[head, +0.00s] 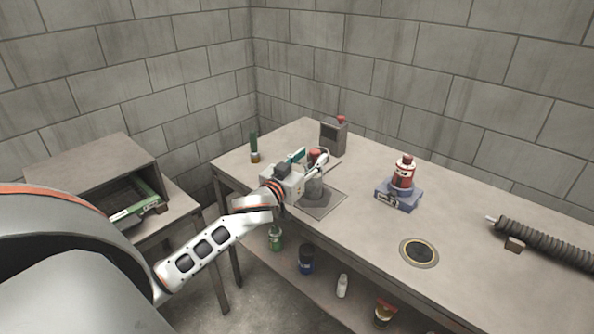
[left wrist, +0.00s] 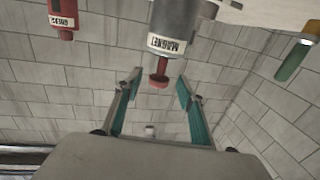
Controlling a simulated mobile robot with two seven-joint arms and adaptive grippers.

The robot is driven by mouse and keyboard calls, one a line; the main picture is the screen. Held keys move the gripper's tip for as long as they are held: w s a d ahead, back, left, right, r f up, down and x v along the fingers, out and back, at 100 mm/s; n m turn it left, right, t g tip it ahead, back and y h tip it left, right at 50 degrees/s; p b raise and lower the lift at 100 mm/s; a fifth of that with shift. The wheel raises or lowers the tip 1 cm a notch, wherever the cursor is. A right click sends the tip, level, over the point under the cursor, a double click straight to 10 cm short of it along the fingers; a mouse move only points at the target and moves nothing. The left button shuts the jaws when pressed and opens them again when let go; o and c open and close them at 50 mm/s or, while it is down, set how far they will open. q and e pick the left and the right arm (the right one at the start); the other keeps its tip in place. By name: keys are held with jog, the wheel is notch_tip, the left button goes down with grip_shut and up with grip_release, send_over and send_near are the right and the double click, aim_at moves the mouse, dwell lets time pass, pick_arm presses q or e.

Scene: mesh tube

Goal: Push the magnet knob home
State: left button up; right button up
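In the left wrist view, which is upside down, the unit (left wrist: 178,20) carries a "MAGNET" label. Its red knob (left wrist: 159,80) sits on a thin stem, with a gap between knob and body. In the wrist view the two teal-padded fingers (left wrist: 156,86) are spread, one on each side of the knob, with clear space on both sides. My right gripper is not in view.
A red canister (head: 403,174) on a blue-grey base is to the right, a green-topped tube (head: 254,147) to the left. A round dark disc (head: 419,251) and ribbed hose (head: 545,242) lie right. Bottles stand below.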

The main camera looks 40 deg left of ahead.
pick_arm(q)
jog(key=s, duration=0.9)
jog(key=shift+s+d, duration=0.15)
jog(key=shift+d, duration=0.3)
jog(key=shift+f, duration=0.1)
jog(key=s+d+f+m+g+h, duration=0.1)
jog(key=s+d+f, duration=0.25)
jog(key=f, duration=0.35)
jog(key=s+d+f+m+g+h, duration=0.1)
jog(key=s+d+f+g, duration=0.2)
jog(key=f, duration=0.4)
jog(key=s+d+f+m, duration=0.1)
jog(key=s+d+f, duration=0.25)
jog(key=f, duration=0.45)
jog(key=s+d+f+m+g+h, duration=0.2)
jog(key=s+d+f+g, duration=0.1)
jog(key=s+d+f, duration=0.8)
jog(key=shift+s+d+f+p, duration=0.15)
jog(key=shift+s+d+p, duration=0.2)
jog(key=shift+s, duration=0.75)
